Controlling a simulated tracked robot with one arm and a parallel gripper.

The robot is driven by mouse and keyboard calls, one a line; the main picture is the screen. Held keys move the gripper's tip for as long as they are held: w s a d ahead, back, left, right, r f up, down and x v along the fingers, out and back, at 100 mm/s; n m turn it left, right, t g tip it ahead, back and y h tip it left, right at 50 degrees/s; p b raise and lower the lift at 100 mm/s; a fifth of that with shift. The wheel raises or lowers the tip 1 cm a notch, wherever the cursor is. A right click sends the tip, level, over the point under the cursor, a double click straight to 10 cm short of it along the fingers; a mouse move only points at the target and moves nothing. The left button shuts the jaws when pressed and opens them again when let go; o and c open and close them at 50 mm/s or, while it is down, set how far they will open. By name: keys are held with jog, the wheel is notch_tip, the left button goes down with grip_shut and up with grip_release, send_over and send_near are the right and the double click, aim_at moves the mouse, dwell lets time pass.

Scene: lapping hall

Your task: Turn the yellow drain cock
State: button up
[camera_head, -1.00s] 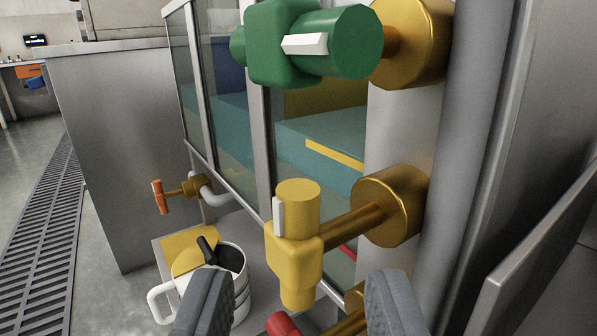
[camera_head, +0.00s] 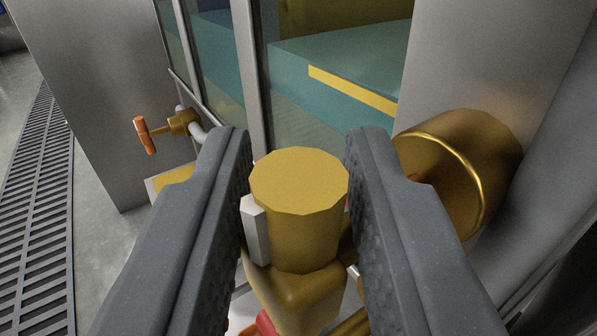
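The yellow drain cock (camera_head: 300,220) stands upright in the middle of the view, a round-topped knob above a thicker yellow body. A white marker bar (camera_head: 255,229) runs down the left side of the knob. My gripper (camera_head: 298,150) is open, with one grey finger on each side of the knob. The left finger is close to the white bar, and I cannot tell whether it touches. A narrow gap shows between the knob and the right finger. The brass pipe behind the cock is mostly hidden by the right finger.
A large brass flange (camera_head: 465,170) sits on the grey column just right of the right finger. An orange-handled brass tap (camera_head: 147,135) sticks out at the left. Glass panels (camera_head: 220,75) stand behind. A floor grating (camera_head: 35,200) runs along the left. Something red shows below the cock.

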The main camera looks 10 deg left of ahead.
grip_shut()
jog(key=shift+t+p, duration=0.3)
jog(key=shift+p, duration=0.1)
jog(key=shift+s+d+m+t+p, duration=0.15)
jog(key=shift+m+t+p, duration=0.55)
jog(key=shift+p, duration=0.1)
jog(key=shift+s+f+m+t+p, duration=0.2)
jog(key=shift+m+t+p, duration=0.2)
jog(key=shift+m+t, duration=0.3)
jog(key=shift+s+d+f+m+t+h, duration=0.1)
jog(key=shift+m+t+h, duration=0.3)
jog(key=shift+m+t, duration=0.15)
jog(key=shift+d+f+m+t+h, duration=0.1)
jog(key=shift+m+t+h, duration=0.3)
jog(key=shift+m+t, duration=0.15)
jog(key=shift+s+d+f+m+t+h+b, duration=0.15)
jog(key=shift+m+t+h+b, duration=0.4)
jog(key=shift+m+h, duration=0.7)
jog(key=shift+s+d+f+m+t+h+b, duration=0.1)
jog(key=shift+m+t+h+b, duration=0.45)
jog(key=shift+m+h, duration=0.7)
jog(key=shift+r+m, duration=0.1)
jog(key=shift+m, duration=0.4)
